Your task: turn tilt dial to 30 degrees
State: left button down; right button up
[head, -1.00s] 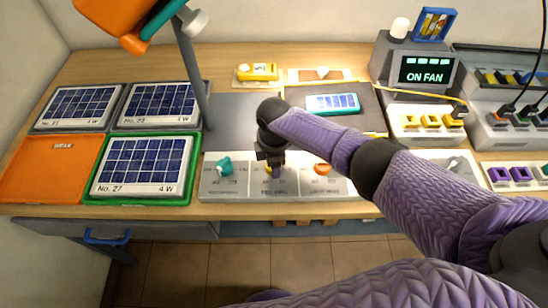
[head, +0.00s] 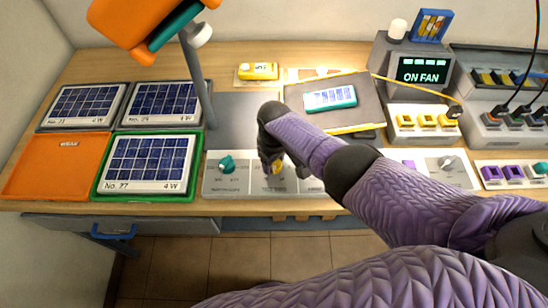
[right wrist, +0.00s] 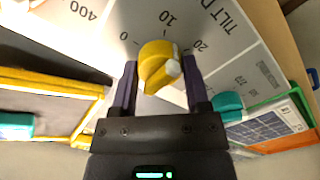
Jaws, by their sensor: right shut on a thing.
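The tilt dial is a yellow knob (right wrist: 158,64) on a light grey panel. In the right wrist view its printed scale shows 0, 10 and 20 beside it, with part of the label "TILT D". My right gripper (right wrist: 158,84) is shut on the knob, one dark finger on each side. My left gripper is out of view.
A teal knob (head: 227,164) sits left of the dial. My right arm covers the panel's right part. Solar panels (head: 147,162) lie at left under an orange lamp (head: 140,22). A display (head: 424,69) reads "ON FAN".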

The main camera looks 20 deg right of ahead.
jog(key=m, duration=0.3)
jog(key=shift+r, duration=0.1)
jog(key=m, duration=0.4)
jog(key=shift+p, duration=0.4)
jog(key=m, duration=0.5)
jog(key=shift+m, duration=0.4)
jog(key=m, duration=0.4)
jog(key=shift+w, duration=0.1)
jog(key=shift+m, duration=0.6)
